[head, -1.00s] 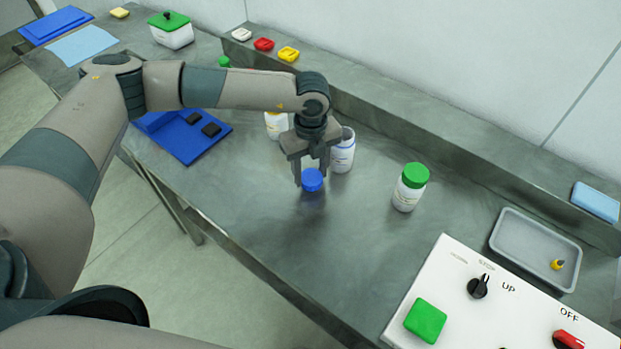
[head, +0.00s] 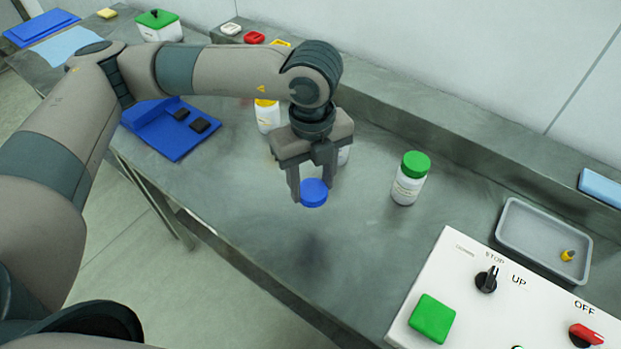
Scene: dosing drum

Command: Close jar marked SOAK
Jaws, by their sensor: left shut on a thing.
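My left gripper (head: 312,188) is shut on a blue lid (head: 314,194) and holds it above the table, with a shadow on the metal below. A white jar (head: 344,155) stands behind the gripper and is mostly hidden by it. A white jar with a green lid (head: 408,188) stands to the right of the gripper. A white jar with a yellow lid (head: 267,118) stands to its left, further back. The labels are too small to read, so I cannot tell which jar is marked SOAK. My right gripper is not in view.
A white control panel (head: 455,290) with a green button and knobs is at the lower right. A grey tray (head: 530,250) holds a small yellow item. A blue holder (head: 165,140) lies at the left. The table in front of the jars is clear.

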